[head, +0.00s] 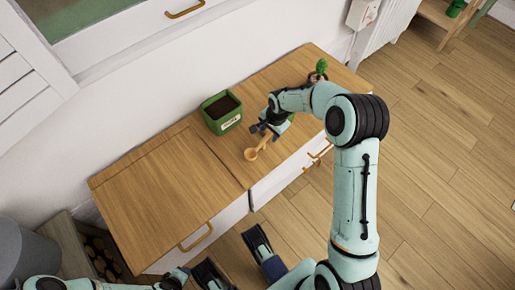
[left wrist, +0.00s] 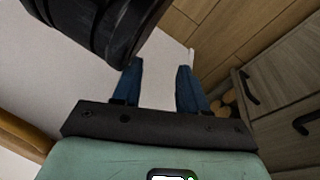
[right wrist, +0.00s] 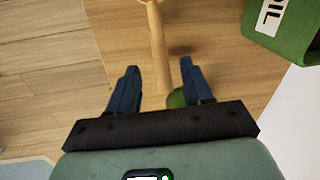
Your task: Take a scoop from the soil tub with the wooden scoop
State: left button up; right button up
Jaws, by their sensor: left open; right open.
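The soil tub (head: 222,112) is a green square pot of dark soil on the wooden cabinet top, near the wall. Part of its labelled side shows in the right wrist view (right wrist: 283,22). The wooden scoop (head: 251,154) lies just in front of the tub, its bowl toward the front edge. My right gripper (head: 262,129) is open at the scoop's handle. In the right wrist view the handle (right wrist: 157,45) runs between the open fingers (right wrist: 159,72), not clamped. My left gripper (left wrist: 160,70) is open and empty, low and away from the tub and scoop.
A small cactus (head: 321,66) stands at the right end of the cabinet top (head: 165,185). The left part of the top is bare. Drawer handles (head: 196,238) project from the front. Wooden floor (head: 440,140) lies open to the right.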

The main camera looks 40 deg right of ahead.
aim_at(269, 134)
jog(key=f, duration=0.1)
jog(key=f+b, duration=0.1)
jog(key=f, duration=0.1)
jog(key=shift+w+d+f, duration=0.1)
jog(key=shift+w+f, duration=0.2)
jog(key=shift+w, duration=0.1)
jog(key=shift+r, duration=0.1)
grip_shut()
pick_arm(q)
jog(key=shift+s+a+f+g, duration=0.2)
jog(key=shift+s+f+g, duration=0.2)
jog(key=shift+s+f, duration=0.75)
jog(key=shift+r, duration=0.1)
